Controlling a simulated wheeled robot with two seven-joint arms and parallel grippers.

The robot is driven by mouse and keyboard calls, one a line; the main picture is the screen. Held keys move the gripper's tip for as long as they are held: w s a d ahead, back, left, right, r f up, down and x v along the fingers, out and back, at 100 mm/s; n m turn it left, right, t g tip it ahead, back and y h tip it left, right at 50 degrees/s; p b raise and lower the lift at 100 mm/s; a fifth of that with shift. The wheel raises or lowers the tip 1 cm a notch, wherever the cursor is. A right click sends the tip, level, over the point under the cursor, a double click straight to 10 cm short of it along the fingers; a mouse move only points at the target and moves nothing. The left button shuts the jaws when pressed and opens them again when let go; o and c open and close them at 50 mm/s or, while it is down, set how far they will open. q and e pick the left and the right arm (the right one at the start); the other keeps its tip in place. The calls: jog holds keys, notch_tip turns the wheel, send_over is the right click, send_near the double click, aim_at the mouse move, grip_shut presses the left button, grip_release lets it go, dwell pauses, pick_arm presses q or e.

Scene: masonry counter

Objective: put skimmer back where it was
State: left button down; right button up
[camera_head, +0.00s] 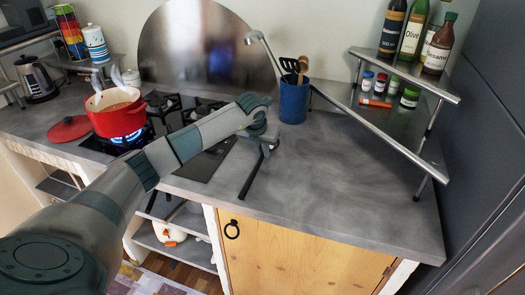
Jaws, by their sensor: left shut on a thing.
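My left gripper (266,142) is above the front part of the counter, in front of and to the left of the blue utensil holder. It is shut on the skimmer, of which a dark, straight handle-like bar (250,178) seems to show, slanting down to the left. The rest of the skimmer is hidden or too small to tell. The blue holder (293,104) stands upright at the back, apart from the gripper. It holds a black slotted utensil (289,65), a wooden one (303,64) and a pale metal utensil (256,38) leaning left. My right gripper is out of view.
A red pot (120,119) steams on a lit burner at left, with a red lid (69,128) beside it. A corner shelf (405,73) with bottles and jars stands at right. The grey counter (345,185) is clear at front right.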

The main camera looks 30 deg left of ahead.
pick_arm(q)
jog(key=shift+f, duration=0.2)
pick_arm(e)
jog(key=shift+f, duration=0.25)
pick_arm(q)
jog(key=c, duration=1.8)
grip_release()
jog(key=shift+o, duration=0.2)
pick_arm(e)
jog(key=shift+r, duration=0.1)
pick_arm(q)
jog(key=shift+r, duration=0.1)
